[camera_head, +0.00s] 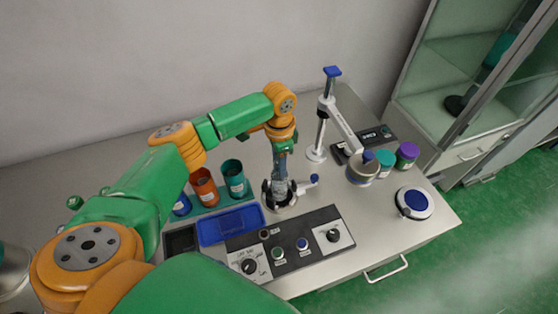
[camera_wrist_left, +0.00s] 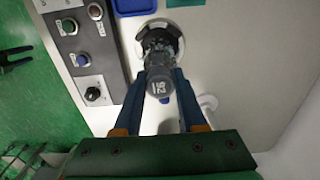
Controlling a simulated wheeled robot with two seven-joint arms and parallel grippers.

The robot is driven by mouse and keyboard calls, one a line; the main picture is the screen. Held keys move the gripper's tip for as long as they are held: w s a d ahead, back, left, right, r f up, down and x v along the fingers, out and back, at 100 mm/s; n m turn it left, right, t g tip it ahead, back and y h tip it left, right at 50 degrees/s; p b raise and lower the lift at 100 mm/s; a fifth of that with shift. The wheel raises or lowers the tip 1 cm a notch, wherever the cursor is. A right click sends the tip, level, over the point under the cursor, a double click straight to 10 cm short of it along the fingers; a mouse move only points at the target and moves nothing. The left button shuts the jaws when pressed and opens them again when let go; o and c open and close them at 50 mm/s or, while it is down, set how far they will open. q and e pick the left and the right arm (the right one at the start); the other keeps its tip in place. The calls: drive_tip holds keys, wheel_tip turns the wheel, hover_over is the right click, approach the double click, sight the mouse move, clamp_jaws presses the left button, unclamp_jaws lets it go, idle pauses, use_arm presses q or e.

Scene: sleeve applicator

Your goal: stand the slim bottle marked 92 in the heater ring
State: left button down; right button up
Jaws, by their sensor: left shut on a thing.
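My left gripper (camera_head: 281,160) points down over the heater ring (camera_head: 268,198), a dark ring on the light bench. It is shut on the slim bottle (camera_wrist_left: 160,84), whose grey top bears a marking that reads as 92. In the left wrist view the bottle sits between the two blue fingers, with its far end over the opening of the ring (camera_wrist_left: 176,34). The bottle looks about upright. Its lower end is partly hidden, and I cannot tell whether it rests in the ring or hangs just above. My right gripper is not in view.
A control panel (camera_head: 300,256) with knobs lies in front of the ring. A blue tray (camera_head: 229,225) and orange (camera_head: 204,187) and teal (camera_head: 234,178) cups are on the left. A stand (camera_head: 320,125), jars (camera_head: 407,154) and a round device (camera_head: 414,203) are on the right.

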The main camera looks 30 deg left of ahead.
use_arm(q)
drive_tip(key=shift+f, duration=0.4)
unclamp_jaws()
idle(0.4)
